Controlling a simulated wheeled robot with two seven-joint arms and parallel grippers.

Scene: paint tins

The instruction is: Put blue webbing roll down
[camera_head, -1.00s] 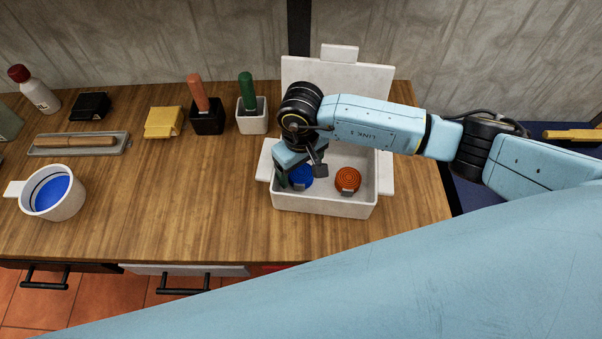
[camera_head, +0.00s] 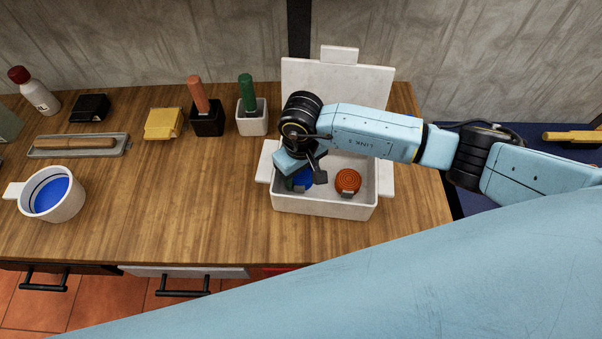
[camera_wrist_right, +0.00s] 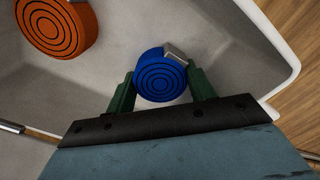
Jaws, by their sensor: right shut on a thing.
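The blue webbing roll (camera_head: 304,178) is inside the white box (camera_head: 322,205), at its left side, partly hidden by my right gripper in the head view. In the right wrist view the blue webbing roll (camera_wrist_right: 160,78) sits between the green fingers of my right gripper (camera_wrist_right: 161,84), which is shut on it. I cannot tell whether the roll touches the box floor. An orange webbing roll (camera_head: 348,181) lies in the same box, to the right of the blue one. It also shows at the upper left in the right wrist view (camera_wrist_right: 58,24). My left gripper is not in view.
The box lid (camera_head: 365,78) stands open behind the box. A black holder (camera_head: 207,120) and a white holder (camera_head: 252,119) with upright handles stand behind and to the left. A white mug (camera_head: 68,205) with blue inside is far left. The wooden table between is clear.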

